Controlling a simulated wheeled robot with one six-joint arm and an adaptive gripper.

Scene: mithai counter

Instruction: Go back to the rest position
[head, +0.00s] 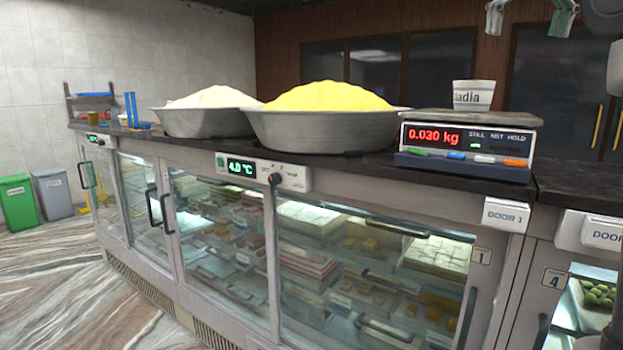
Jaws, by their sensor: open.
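My gripper (530,17) is at the top right edge of the head view, above the counter. Its two fingers are apart with nothing between them, and its upper part is cut off by the frame. Below it and to the left, a white paper cup (473,96) with dark lettering stands upright on the pan of a weighing scale (468,146). The gripper is apart from the cup. The scale's red display reads 0.030 kg, and a green light is lit beside it.
A metal basin (325,132) heaped with yellow food and another basin (203,122) with paler food stand on the dark countertop (572,186). Glass-fronted cases (222,240) with sweets are below. Green (18,202) and grey (53,193) bins stand at the far left. The floor at left is clear.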

